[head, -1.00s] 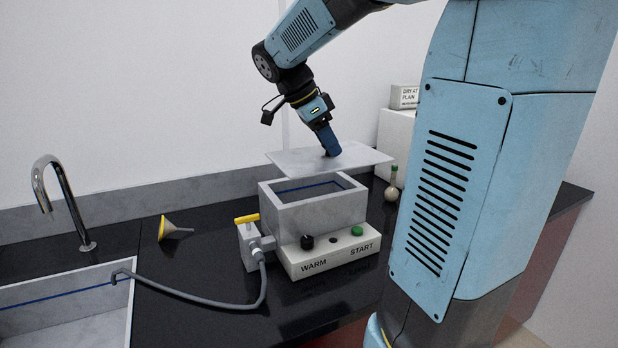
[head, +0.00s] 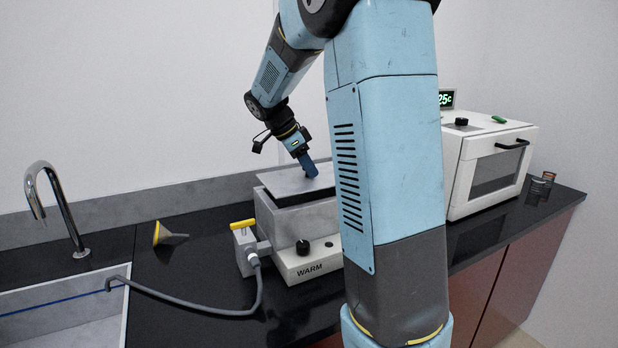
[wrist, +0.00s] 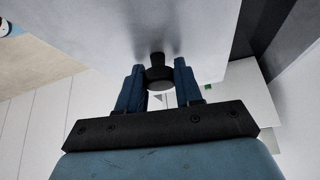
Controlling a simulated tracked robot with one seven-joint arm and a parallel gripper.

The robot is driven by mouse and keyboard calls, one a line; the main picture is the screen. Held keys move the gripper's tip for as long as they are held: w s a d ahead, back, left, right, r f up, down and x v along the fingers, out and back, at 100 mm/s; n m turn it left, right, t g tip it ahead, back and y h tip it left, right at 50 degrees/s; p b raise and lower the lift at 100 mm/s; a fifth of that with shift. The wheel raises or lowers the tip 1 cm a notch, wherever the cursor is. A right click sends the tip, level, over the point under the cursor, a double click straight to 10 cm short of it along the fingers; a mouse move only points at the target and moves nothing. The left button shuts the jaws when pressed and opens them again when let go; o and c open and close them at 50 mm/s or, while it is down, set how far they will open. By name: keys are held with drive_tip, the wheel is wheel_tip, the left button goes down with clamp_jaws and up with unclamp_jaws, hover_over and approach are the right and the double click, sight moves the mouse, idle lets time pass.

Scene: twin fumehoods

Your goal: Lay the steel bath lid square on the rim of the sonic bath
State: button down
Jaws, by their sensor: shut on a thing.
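The steel bath lid (head: 285,182) is a flat grey plate, low over the sonic bath (head: 290,222) in the head view. It looks slightly tilted, and I cannot tell whether it touches the rim. My arm column hides its right part. My gripper (head: 310,170) is above the lid and shut on its knob. In the wrist view my gripper (wrist: 158,88) has its blue fingers on either side of the dark round knob (wrist: 159,75), with the lid (wrist: 120,30) filling the upper part. The bath's front panel reads WARM beside a black dial.
A sink (head: 60,310) with a curved tap (head: 55,205) is at left. A grey hose runs from the yellow-handled valve (head: 243,225) to the sink. A white oven (head: 490,165) and small jars (head: 540,185) stand at right.

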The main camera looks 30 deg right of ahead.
sight(306, 174)
drive_tip(key=shift+w+f, duration=0.2)
drive_tip(key=shift+f, duration=1.55)
drive_tip(key=c, duration=0.7)
unclamp_jaws()
drive_tip(key=shift+c, duration=0.2)
